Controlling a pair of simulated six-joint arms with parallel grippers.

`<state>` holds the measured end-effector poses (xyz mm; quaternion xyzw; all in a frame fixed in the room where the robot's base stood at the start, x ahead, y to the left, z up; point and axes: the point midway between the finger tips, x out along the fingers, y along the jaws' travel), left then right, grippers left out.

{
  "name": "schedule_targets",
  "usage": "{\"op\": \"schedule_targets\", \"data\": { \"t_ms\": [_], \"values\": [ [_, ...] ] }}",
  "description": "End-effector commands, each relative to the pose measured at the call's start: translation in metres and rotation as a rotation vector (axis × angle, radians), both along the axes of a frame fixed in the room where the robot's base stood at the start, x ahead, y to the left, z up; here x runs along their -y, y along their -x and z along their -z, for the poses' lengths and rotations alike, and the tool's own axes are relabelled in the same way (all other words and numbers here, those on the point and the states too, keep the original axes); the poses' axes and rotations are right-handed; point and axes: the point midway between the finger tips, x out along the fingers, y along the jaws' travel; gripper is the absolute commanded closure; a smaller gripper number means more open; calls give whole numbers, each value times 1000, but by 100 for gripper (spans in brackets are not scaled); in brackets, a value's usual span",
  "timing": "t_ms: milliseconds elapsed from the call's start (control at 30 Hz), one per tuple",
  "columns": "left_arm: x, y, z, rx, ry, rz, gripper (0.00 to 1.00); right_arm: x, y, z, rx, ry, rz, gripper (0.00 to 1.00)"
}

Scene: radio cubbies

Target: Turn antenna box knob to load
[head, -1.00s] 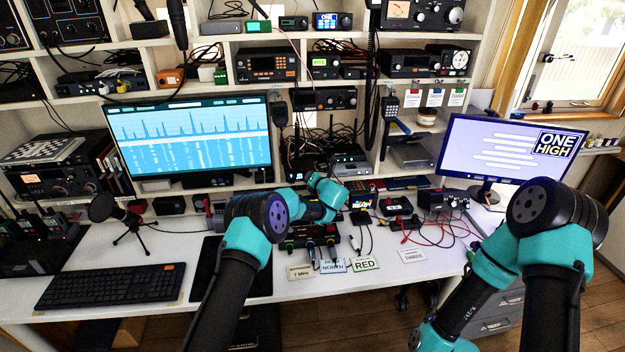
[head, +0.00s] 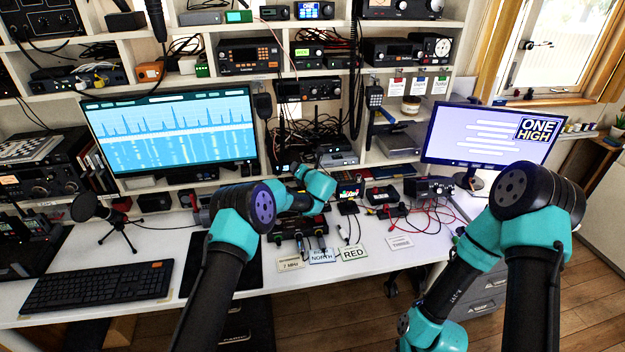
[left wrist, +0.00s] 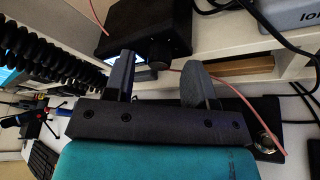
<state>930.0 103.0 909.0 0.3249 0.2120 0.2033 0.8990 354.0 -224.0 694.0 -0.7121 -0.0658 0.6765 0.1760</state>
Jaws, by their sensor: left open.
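In the left wrist view a black box (left wrist: 140,24) with a round black knob (left wrist: 159,54) on its front sits just ahead of my left gripper (left wrist: 160,82). I take it for the antenna box; no label or knob setting is readable. The left gripper is open. Its two fingers stand apart with the knob beyond and between their tips, nearer the left finger; contact cannot be told. In the head view my left arm reaches to the back of the desk and its fingers are not clear. My right gripper is out of view; only its arm shows at right.
Cards reading NORTH (head: 322,257), RED (head: 354,253) and one with MHz (head: 291,264) lie at the desk's front. A monitor (head: 490,143) reads ONE HIGH. Cables and a red-wired black unit (head: 428,188) crowd the desk. A keyboard (head: 97,287) lies at left.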

Motion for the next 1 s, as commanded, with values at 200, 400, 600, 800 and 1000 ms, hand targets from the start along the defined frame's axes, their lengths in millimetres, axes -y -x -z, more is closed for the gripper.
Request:
{"op": "schedule_targets", "data": {
  "t_ms": [200, 400, 600, 800, 1000],
  "values": [
    [12, 20, -7, 0, -1, 1, 49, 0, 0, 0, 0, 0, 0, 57],
    [28, 46, -15, -1, -1, 3, 49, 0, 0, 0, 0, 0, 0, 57],
    [47, 75, -24, -1, -1, 3, 49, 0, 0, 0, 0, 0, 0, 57],
    [66, 107, -33, 0, -2, 3, 49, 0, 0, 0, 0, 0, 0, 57],
    [80, 131, -40, 0, -1, 2, 49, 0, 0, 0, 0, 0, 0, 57]
  ]
}}
